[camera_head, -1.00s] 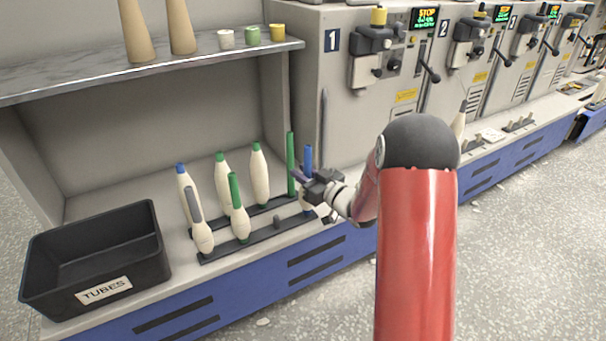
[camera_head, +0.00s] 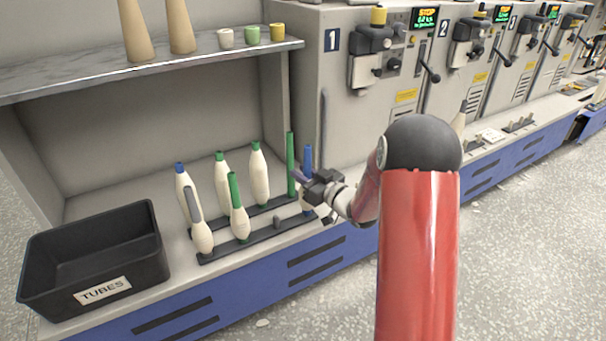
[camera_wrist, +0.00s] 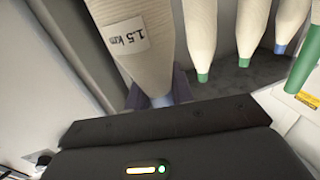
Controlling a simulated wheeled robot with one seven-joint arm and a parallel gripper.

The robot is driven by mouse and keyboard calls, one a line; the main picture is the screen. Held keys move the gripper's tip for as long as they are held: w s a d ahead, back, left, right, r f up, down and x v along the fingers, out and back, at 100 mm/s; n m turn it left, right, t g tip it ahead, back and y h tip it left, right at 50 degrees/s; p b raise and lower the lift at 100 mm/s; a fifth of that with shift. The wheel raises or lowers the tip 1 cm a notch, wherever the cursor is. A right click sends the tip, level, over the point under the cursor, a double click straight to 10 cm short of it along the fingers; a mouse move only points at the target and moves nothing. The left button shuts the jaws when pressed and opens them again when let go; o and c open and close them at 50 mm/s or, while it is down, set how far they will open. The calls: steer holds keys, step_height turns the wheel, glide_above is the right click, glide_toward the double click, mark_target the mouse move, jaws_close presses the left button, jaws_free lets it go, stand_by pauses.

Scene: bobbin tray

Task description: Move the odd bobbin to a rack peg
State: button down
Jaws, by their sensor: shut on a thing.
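My gripper (camera_head: 314,186) is at the right end of the front rack rail (camera_head: 262,236). It is shut on a cream bobbin with a blue tube (camera_head: 308,158). In the wrist view this bobbin (camera_wrist: 148,55) bears a "1.5 km" label, and its blue tube end is between my dark fingers (camera_wrist: 157,97). It stands about upright; its foot is partly hidden, so I cannot tell whether it sits on a peg. The front rail also holds a grey-tipped bobbin (camera_head: 201,232), a green-tipped bobbin (camera_head: 240,222) and a bare peg (camera_head: 278,222).
The back row holds a blue-tipped bobbin (camera_head: 183,186), green-tipped bobbins (camera_head: 222,172) (camera_head: 260,178) and a bare green tube (camera_head: 291,165). A black TUBES bin (camera_head: 95,255) stands at left. A shelf (camera_head: 160,66) overhangs the rack. Machine 1 (camera_head: 350,110) is close on the right.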

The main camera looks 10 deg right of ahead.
steer(key=shift+f+b, duration=0.45)
steer(key=shift+f, duration=0.15)
steer(key=c, duration=1.5)
jaws_free()
steer(key=shift+s+d, duration=0.1)
steer(key=b+v, duration=0.1)
steer(key=v, duration=0.9)
steer(key=shift+s, duration=0.3)
steer(key=shift+d+r, duration=0.1)
steer(key=shift+d, duration=0.05)
